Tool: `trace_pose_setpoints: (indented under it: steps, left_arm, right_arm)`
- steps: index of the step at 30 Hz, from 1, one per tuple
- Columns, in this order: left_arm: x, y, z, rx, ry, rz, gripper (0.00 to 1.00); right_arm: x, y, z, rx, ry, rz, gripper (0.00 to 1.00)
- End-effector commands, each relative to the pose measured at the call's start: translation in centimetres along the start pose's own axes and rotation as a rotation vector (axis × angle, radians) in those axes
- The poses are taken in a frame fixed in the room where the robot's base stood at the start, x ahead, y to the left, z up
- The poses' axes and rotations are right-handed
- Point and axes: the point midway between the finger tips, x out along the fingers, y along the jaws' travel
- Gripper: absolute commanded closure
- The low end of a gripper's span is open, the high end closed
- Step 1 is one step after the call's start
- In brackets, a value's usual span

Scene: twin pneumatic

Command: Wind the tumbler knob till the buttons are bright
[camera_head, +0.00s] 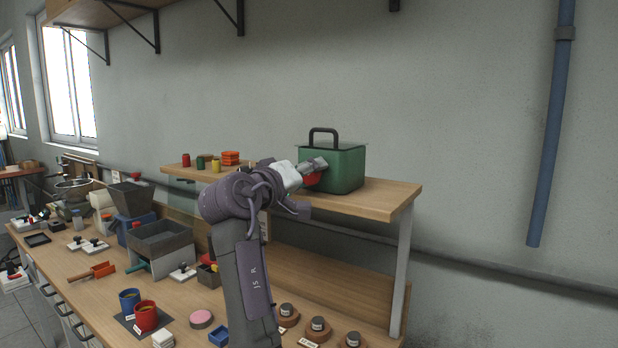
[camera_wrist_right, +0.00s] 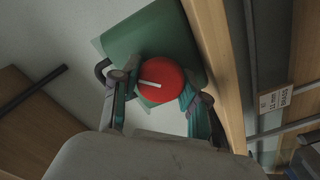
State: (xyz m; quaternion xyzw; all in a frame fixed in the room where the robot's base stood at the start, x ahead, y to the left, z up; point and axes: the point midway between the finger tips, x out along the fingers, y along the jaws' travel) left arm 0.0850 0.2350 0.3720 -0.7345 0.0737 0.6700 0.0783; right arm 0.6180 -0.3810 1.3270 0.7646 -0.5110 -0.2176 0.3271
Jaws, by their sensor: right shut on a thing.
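The tumbler (camera_head: 345,168) is a green box with a black handle on top, standing on the raised wooden shelf. Its red knob (camera_head: 312,180) faces left and is partly covered by my right gripper (camera_head: 308,170). In the right wrist view the knob (camera_wrist_right: 166,72) is a round red disc with a white line across its face. The two fingers of the gripper are on opposite sides of its rim, shut on it. The green tumbler body (camera_wrist_right: 150,38) shows behind it. I cannot make out the buttons inside. My left gripper is not in view.
The shelf (camera_head: 385,196) also holds small red, green and yellow containers (camera_head: 200,162) to the left. The bench below is crowded with a grey bin (camera_head: 160,240), a red mug (camera_head: 146,318), a blue mug (camera_head: 129,301) and several round brown pieces (camera_head: 318,328).

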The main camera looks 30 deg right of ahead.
Motion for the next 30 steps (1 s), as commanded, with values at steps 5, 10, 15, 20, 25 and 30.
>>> trace_pose_setpoints:
  steps: [5, 10, 15, 20, 25, 30]
  left_arm:
    - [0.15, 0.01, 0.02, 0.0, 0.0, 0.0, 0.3]
    - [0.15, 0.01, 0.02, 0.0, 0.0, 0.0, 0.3]
    - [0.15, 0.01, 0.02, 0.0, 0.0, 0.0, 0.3]
    - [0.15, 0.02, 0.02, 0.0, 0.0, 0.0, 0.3]
    - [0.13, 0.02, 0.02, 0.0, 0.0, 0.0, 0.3]
    - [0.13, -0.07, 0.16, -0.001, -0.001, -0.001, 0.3]
  right_arm:
    - [0.01, -0.24, 0.18, 0.019, -0.005, -0.005, 0.91]
    - [0.02, -0.24, 0.19, 0.021, -0.006, -0.005, 0.91]
    - [0.02, -0.25, 0.21, 0.02, -0.006, -0.005, 0.91]
    - [0.02, -0.23, 0.19, 0.02, -0.006, -0.004, 0.34]
    - [0.01, -0.13, 0.11, 0.021, -0.004, -0.002, 0.31]
    - [-0.13, -0.09, 0.06, 0.021, -0.002, -0.002, 0.31]
